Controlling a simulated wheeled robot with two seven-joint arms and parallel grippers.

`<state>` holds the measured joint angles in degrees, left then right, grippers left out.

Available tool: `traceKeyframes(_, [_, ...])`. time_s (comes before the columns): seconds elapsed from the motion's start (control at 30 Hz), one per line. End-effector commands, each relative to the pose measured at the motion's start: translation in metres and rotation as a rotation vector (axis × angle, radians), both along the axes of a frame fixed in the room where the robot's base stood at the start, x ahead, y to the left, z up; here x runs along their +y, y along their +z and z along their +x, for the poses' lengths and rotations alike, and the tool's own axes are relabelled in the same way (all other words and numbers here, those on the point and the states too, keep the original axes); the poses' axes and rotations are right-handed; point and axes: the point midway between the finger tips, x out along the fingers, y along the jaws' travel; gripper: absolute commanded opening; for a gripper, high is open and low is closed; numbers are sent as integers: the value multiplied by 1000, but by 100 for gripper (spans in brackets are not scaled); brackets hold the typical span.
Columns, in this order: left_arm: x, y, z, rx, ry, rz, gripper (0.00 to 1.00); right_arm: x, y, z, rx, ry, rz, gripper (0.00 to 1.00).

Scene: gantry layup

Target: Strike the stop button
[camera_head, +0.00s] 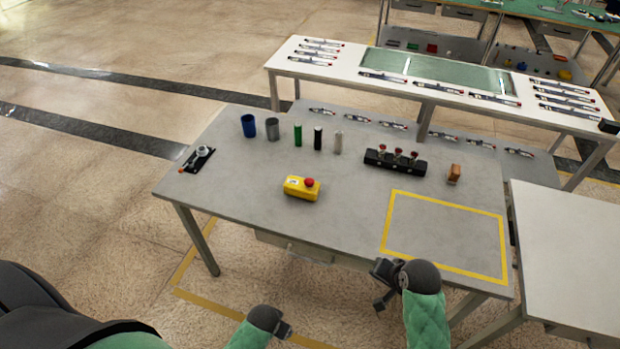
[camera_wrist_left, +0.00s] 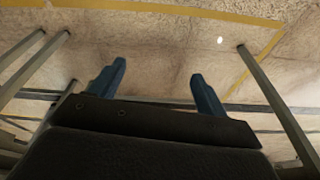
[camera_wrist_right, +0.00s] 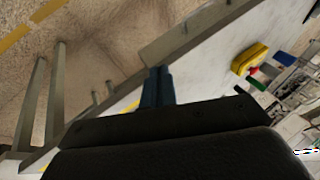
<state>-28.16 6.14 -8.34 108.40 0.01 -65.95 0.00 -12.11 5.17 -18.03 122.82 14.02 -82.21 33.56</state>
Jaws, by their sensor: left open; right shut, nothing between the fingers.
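The stop button is a red mushroom knob (camera_head: 309,182) on a yellow box (camera_head: 298,190) lying on the grey table (camera_head: 240,188), left of its middle. The yellow box (camera_wrist_right: 247,60) also shows in the right wrist view, at the upper right. My right gripper (camera_head: 382,284) is shut and empty at the table's front edge, to the right of and nearer than the box. Its closed fingers (camera_wrist_right: 158,87) show in the right wrist view. My left gripper (camera_head: 286,331) is low in front of the table, apart from the box. Its fingers (camera_wrist_left: 160,88) are spread over bare floor.
Behind the box stand a blue cup (camera_head: 248,126), a grey cup (camera_head: 272,129) and green, black and silver cylinders. A black holder (camera_head: 395,163) and brown block (camera_head: 454,174) stand right. A clamp-like device (camera_head: 198,158) lies left. The yellow-taped rectangle (camera_head: 440,265) is empty.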

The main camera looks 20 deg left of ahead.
Motion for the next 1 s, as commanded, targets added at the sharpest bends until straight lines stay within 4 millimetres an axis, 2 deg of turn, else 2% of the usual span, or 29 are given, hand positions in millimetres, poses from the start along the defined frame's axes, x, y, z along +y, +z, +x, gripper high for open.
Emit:
traceKeyframes(0.03, [1,-20,-3,10,-1,1,76,12,3,14,5,-17,29,0])
traceKeyframes(0.1, [1,-45,-8,16,-2,2,76,28,5,30,19,-44,74,0])
traceKeyframes(0.27, [3,-103,-23,31,-5,4,76,65,10,65,60,-105,168,0])
traceKeyframes(0.47, [7,-171,-49,50,-9,5,76,109,19,108,123,-182,276,0])
traceKeyframes(0.7, [13,-245,-93,75,-15,8,76,159,35,154,214,-275,386,0])
traceKeyframes(1.0, [25,-321,-161,106,-21,12,76,213,58,210,342,-403,495,0])
